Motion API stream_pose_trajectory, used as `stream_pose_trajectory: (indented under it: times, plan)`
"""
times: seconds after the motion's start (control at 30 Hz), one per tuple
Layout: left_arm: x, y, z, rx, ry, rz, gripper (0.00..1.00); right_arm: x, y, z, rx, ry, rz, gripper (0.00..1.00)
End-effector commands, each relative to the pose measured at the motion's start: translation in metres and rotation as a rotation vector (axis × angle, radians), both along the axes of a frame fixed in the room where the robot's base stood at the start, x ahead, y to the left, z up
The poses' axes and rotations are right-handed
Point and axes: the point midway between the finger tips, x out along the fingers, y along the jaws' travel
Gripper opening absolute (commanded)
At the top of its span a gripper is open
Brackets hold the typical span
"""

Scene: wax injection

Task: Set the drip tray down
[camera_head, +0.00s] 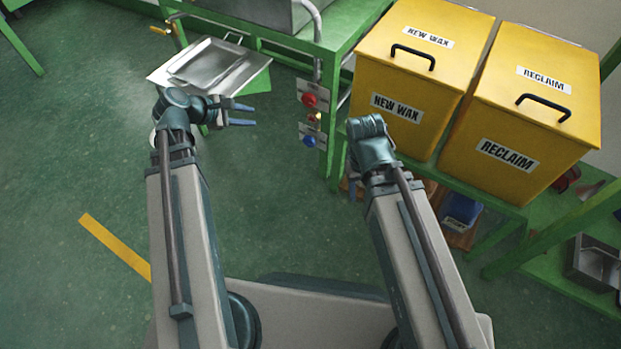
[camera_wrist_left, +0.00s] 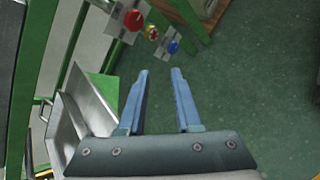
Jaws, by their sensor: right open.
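The drip tray (camera_head: 207,62) appears to be the shallow silver tray with a thin wire handle. It rests on a wider metal plate (camera_head: 160,78) at the upper left of the head view. My left gripper (camera_head: 248,114) is open and empty, in front of the tray, with its fingers pointing right. In the left wrist view its two blue fingers (camera_wrist_left: 160,75) are apart with only floor between them. A metal edge (camera_wrist_left: 92,102) shows left of them. My right gripper (camera_head: 368,126) is in front of the yellow bins; its fingers are mostly hidden.
A yellow NEW WAX bin (camera_head: 405,85) and a yellow RECLAIM bin (camera_head: 520,115) stand on a green bench at right. Red and blue knobs (camera_head: 310,120) are on the green machine's front. A metal container (camera_head: 592,262) sits lower right. The floor at left is clear.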

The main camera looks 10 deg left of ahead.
Motion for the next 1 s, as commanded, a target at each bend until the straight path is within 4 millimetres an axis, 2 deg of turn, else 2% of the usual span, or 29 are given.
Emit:
stream_pose_trajectory:
  times: [0.03,0.2,0.3,0.4,0.6,0.7,0.83,1.0]
  plan:
    - [-0.007,-0.034,-0.011,0.095,0.008,-0.145,0.33,0.0,0.0,0.0,0.0,0.0,0.0,0.5]
    - [-0.043,-0.113,-0.044,0.417,0.011,-0.649,0.33,0.0,0.0,0.0,0.0,0.0,0.0,0.5]
    - [-0.068,-0.148,-0.059,0.589,0.004,-0.954,0.33,0.0,0.0,0.0,0.0,0.0,0.0,0.5]
    - [-0.093,-0.173,-0.068,0.739,-0.006,-1.249,0.33,0.0,0.0,0.0,0.0,0.0,0.0,0.5]
    - [-0.129,-0.2,-0.074,0.954,-0.019,-1.713,0.33,0.0,0.0,0.0,0.0,0.0,0.0,0.5]
    - [-0.138,-0.205,-0.074,1.012,-0.018,-1.851,0.33,0.0,0.0,0.0,0.0,0.0,0.0,0.5]
    - [-0.143,-0.208,-0.073,1.05,-0.017,-1.939,0.33,0.0,0.0,0.0,0.0,0.0,0.0,0.5]
    - [-0.144,-0.208,-0.073,1.056,-0.016,-1.955,0.33,0.0,0.0,0.0,0.0,0.0,0.0,0.5]
